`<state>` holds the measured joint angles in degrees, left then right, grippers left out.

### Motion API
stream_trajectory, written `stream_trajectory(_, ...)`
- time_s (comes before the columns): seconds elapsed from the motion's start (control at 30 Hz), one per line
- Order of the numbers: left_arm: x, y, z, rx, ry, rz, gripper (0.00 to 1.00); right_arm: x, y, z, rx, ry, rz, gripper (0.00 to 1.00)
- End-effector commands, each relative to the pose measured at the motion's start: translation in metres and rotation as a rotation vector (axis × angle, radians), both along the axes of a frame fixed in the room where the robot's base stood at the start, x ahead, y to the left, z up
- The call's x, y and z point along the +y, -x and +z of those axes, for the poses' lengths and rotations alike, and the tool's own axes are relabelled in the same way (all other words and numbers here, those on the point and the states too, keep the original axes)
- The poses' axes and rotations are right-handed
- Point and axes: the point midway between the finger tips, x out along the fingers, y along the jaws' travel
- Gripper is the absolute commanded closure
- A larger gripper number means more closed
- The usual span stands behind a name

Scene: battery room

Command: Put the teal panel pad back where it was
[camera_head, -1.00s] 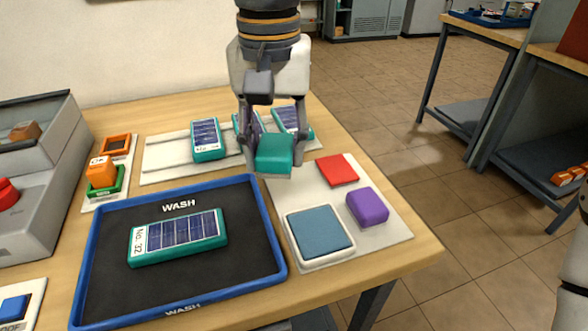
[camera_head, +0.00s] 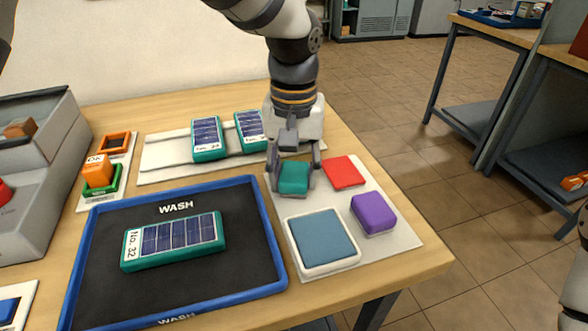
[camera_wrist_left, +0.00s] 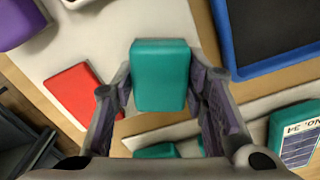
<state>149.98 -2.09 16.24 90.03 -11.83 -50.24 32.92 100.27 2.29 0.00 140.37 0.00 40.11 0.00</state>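The teal panel pad (camera_head: 293,178) is a small rounded block between the fingers of my left gripper (camera_head: 294,172). It is at the far left part of the white board (camera_head: 374,249), left of the red square. In the left wrist view, the teal pad (camera_wrist_left: 160,78) has a finger close against each side, and the gripper (camera_wrist_left: 160,84) looks shut on it. I cannot tell whether its underside touches the board. My right gripper is not in view.
The board also holds a red square (camera_head: 343,171), a purple block (camera_head: 373,213) and a blue pad (camera_head: 323,236). The blue-rimmed wash tray (camera_head: 275,238) holds panel No. 32 (camera_head: 173,241). Other panels (camera_head: 207,138) stand on a white rack behind.

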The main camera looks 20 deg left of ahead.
Motion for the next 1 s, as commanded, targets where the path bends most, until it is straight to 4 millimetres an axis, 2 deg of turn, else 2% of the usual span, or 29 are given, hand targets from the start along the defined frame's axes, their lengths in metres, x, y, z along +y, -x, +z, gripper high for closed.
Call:
stream_trajectory(0.03, 0.0, 0.0, 0.0, 0.0, 0.0, 0.0, 0.47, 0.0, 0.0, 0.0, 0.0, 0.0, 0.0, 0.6)
stream_trajectory(0.07, 0.0, 0.0, 0.0, 0.0, 0.0, 0.0, 0.41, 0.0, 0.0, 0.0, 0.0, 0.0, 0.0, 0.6)
stream_trajectory(0.4, 0.0, 0.0, 0.004, 0.0, 0.001, 0.0, 0.41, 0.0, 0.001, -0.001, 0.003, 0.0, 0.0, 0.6)
stream_trajectory(0.47, 0.0, -0.001, 0.015, -0.004, 0.0, 0.001, 0.41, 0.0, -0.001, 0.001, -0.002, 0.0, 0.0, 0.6)
stream_trajectory(0.7, 0.0, -0.001, 0.081, -0.007, 0.001, 0.0, 0.41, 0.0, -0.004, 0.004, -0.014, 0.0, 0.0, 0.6)
stream_trajectory(0.8, 0.0, -0.001, 0.102, -0.004, 0.0, -0.001, 0.41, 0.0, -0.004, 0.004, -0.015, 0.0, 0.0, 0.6)
stream_trajectory(1.0, 0.0, 0.0, 0.123, 0.002, -0.001, 0.0, 0.41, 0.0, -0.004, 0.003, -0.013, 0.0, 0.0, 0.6)
